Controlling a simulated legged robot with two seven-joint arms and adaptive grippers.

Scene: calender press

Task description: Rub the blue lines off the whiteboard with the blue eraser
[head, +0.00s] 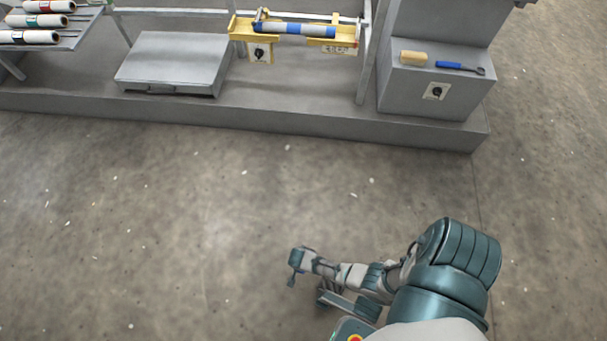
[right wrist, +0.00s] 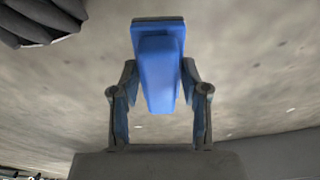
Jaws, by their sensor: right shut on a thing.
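In the right wrist view my right gripper (right wrist: 158,82) is shut on the blue eraser (right wrist: 158,45). One finger is on each side of its blue body, and a wider, flat blue part shows at the far end. In the head view my right arm reaches left over the bare floor, with the right gripper (head: 296,262) at its end; the eraser cannot be made out clearly there. No whiteboard and no blue lines show in either view. My left gripper is out of view.
A grey machine platform (head: 300,120) runs along the back. It carries a yellow cradle (head: 240,28) with a blue-and-white roll (head: 293,29), and a grey box (head: 435,92) with a blue-handled tool (head: 450,65). Rolls lie on a rack (head: 75,40) at upper left. The floor between is clear.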

